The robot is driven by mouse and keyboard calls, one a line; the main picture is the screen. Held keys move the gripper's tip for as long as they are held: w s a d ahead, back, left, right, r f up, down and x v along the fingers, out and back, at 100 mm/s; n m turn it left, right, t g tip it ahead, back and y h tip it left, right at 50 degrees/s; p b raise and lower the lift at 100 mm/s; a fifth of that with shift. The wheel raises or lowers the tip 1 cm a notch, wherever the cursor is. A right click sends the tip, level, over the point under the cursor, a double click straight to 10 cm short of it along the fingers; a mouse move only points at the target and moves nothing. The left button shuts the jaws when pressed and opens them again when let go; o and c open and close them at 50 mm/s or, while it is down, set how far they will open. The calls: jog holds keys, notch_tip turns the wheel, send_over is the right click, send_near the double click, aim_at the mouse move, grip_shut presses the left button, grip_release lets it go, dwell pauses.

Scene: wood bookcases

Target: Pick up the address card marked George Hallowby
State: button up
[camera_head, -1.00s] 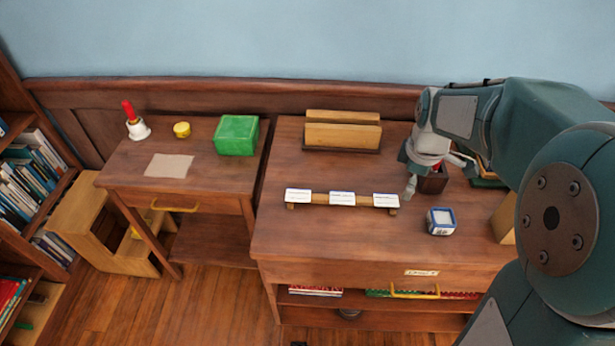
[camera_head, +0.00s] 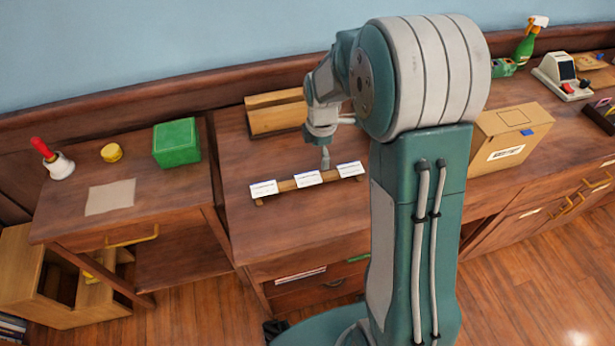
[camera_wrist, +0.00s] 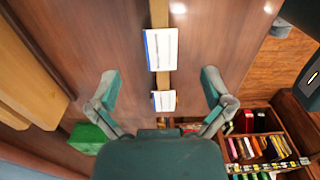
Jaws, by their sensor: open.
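Three white cards with blue edges stand in a row on a narrow wooden rail (camera_head: 283,186): a left card (camera_head: 263,189), a middle card (camera_head: 307,179) and a right card (camera_head: 350,169). Their writing is too small to read, so I cannot tell which is George Hallowby's. My gripper (camera_head: 325,158) is above the desk, just behind the middle and right cards in the head view. In the wrist view my gripper (camera_wrist: 160,80) is open and empty, its fingers spread either side of the rail line. One card (camera_wrist: 161,49) and a smaller-looking one (camera_wrist: 164,100) show between and beyond them.
A wooden letter holder (camera_head: 275,112) stands behind the rail. A cardboard box (camera_head: 508,137) stands right; my arm hides much of the desk.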

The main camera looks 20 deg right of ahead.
aim_at(317, 176)
jog(key=f, duration=0.4)
jog(key=a+f, duration=0.1)
jog(key=f, duration=0.1)
jog(key=shift+f, duration=0.15)
jog(key=shift+d+f, duration=0.15)
jog(key=shift+f, duration=0.15)
jog(key=shift+d, duration=0.2)
jog(key=shift+a+f, duration=0.2)
jog(key=shift+a, duration=0.05)
jog(key=shift+d+f, duration=0.1)
jog(key=shift+d, duration=0.05)
jog(key=c, duration=0.8)
